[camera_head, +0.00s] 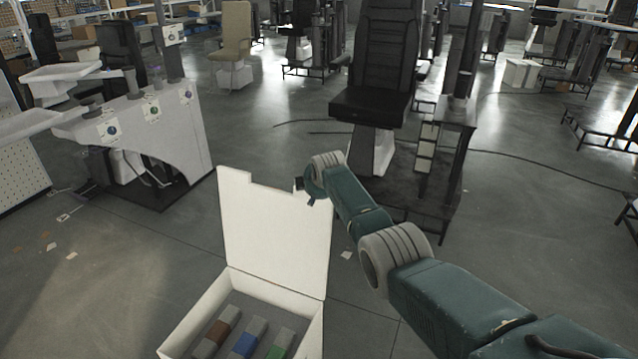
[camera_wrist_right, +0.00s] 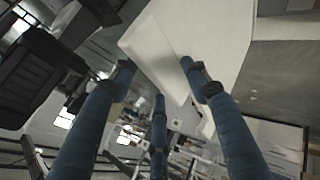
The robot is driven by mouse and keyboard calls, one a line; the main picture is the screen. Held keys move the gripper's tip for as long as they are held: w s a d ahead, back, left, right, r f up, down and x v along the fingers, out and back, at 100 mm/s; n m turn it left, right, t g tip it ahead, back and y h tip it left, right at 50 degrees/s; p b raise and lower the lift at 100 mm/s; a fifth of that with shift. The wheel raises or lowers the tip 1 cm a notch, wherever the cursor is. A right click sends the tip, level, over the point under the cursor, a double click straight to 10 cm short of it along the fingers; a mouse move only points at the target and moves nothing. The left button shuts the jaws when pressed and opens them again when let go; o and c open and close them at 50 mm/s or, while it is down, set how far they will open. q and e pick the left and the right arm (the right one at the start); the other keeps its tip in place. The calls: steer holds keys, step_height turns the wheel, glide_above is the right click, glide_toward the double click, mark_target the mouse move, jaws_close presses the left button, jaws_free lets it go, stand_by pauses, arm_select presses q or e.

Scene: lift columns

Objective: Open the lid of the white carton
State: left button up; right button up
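The white carton (camera_head: 200,312) is at the bottom centre of the head view, its top open. Its lid (camera_head: 275,235) stands nearly upright along the far edge, with a notch in its top edge. My right gripper (camera_head: 308,188) is at the lid's upper right edge, its fingers mostly hidden in the head view. In the right wrist view the three blue fingers of the gripper (camera_wrist_right: 158,78) are spread apart, with the white lid (camera_wrist_right: 155,62) close at their tips. Contact cannot be told. My left gripper is in neither view.
Inside the carton lie a brown-red item (camera_head: 222,325), a blue item (camera_head: 245,343) and a green item (camera_head: 280,345), with grey parts. A black seat (camera_head: 375,105) on a dark base stands beyond my arm. A white stand (camera_head: 150,130) is at left. The floor between is mostly clear.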

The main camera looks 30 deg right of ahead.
steer(key=v, duration=1.1)
steer(key=shift+r, duration=0.3)
steer(key=shift+s+f, duration=0.1)
steer(key=s+a+f+m+g, duration=0.1)
steer(key=s+f, duration=0.2)
steer(key=f, duration=0.8)
steer(key=s+a+f+m+g, duration=0.1)
steer(key=s+f, duration=0.3)
steer(key=f, duration=0.8)
steer(key=s+a+f+m+g, duration=0.1)
steer(key=s+a+f, duration=0.1)
steer(key=s+f, duration=0.65)
steer(key=s+a+f+g, duration=0.1)
steer(key=s+f, duration=0.5)
steer(key=f, duration=0.5)
steer(key=s+a+f+m+g, duration=0.1)
steer(key=s+f, duration=0.5)
steer(key=s, duration=0.9)
steer(key=s+a+f+m+g+y, duration=0.1)
steer(key=s+a+f, duration=0.3)
steer(key=s, duration=1.2)
steer(key=s+a+f+m+g+y, duration=0.1)
steer(key=s+a+f+m, duration=0.1)
steer(key=s+f, duration=0.8)
steer(key=s+a, duration=0.1)
steer(key=s, duration=0.4)
steer(key=shift+s+b, duration=0.3)
steer(key=shift+s, duration=0.05)
steer(key=shift+f, duration=0.15)
steer(key=shift+c, duration=0.5)
